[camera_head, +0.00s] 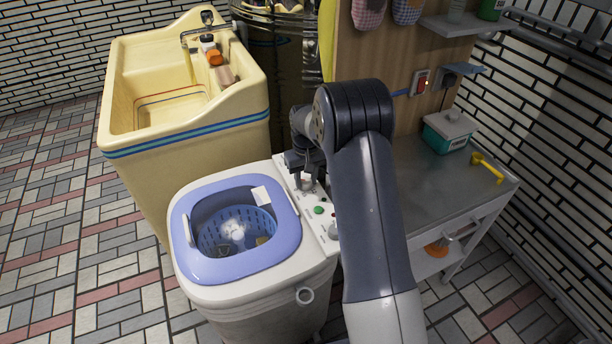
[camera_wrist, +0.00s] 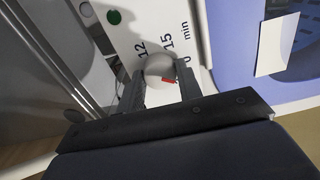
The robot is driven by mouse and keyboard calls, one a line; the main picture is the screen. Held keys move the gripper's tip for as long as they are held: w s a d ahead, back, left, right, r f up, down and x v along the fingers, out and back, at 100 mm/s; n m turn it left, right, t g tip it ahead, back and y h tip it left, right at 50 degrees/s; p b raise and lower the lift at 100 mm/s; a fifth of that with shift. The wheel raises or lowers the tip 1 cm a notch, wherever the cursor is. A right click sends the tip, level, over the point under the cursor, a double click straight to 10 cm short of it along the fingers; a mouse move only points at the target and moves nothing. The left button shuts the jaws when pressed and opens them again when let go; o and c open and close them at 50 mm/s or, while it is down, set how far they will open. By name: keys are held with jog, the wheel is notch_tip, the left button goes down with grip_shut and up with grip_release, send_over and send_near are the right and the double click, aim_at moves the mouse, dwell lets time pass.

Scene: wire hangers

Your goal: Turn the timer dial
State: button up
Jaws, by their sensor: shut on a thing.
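The timer dial (camera_wrist: 160,68) is a round whitish knob with a red mark beside it. It sits on the white control panel (camera_wrist: 140,22) of the washing machine, near printed numbers and "min". My gripper (camera_wrist: 160,88) is shut on the dial, with one finger on each side of it in the wrist view. In the head view my gripper (camera_head: 306,178) points down over the panel (camera_head: 326,222), and the dial there is mostly hidden by the fingers. A green button (camera_wrist: 114,17) is on the same panel.
The washer's blue lid ring (camera_head: 235,268) surrounds an open tub with a blue basket (camera_head: 240,225). A cream sink (camera_head: 185,140) stands behind at left. A metal-topped table (camera_head: 440,185) holding a teal box (camera_head: 449,130) stands to the right.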

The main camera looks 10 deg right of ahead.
aim_at(306, 180)
jog(key=m, duration=0.4)
jog(key=shift+m+p, duration=0.3)
jog(key=shift+m, duration=0.1)
dwell(0.4)
jog(key=o, duration=1)
jog(key=shift+r, duration=0.1)
notch_tip(306, 180, up, 11)
jog(key=p, duration=0.1)
jog(key=shift+f, duration=0.2)
